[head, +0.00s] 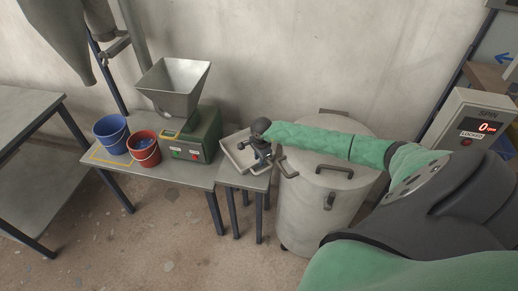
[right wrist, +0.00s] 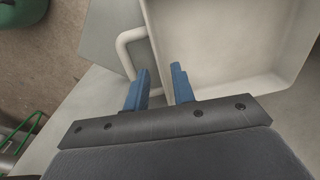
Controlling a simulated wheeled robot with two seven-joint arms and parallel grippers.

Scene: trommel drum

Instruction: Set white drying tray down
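The white drying tray (head: 232,149) is on the small grey side table, left of the big lidded drum. In the right wrist view the tray (right wrist: 235,45) fills the upper right, with its looped handle (right wrist: 122,50) on its left side. My right gripper (head: 262,148) is over the tray's right part and hides some of it. Its two blue fingertips (right wrist: 159,78) stand apart with a clear gap, close to the handle and the tray's near wall. The handle's lower end runs behind the left finger, and I cannot tell whether they touch. My left gripper is not in view.
A blue bucket (head: 112,132), a red bucket (head: 144,148) and a green machine with a hopper (head: 174,88) stand on the table at left. The lidded drum (head: 315,215) stands under my right arm.

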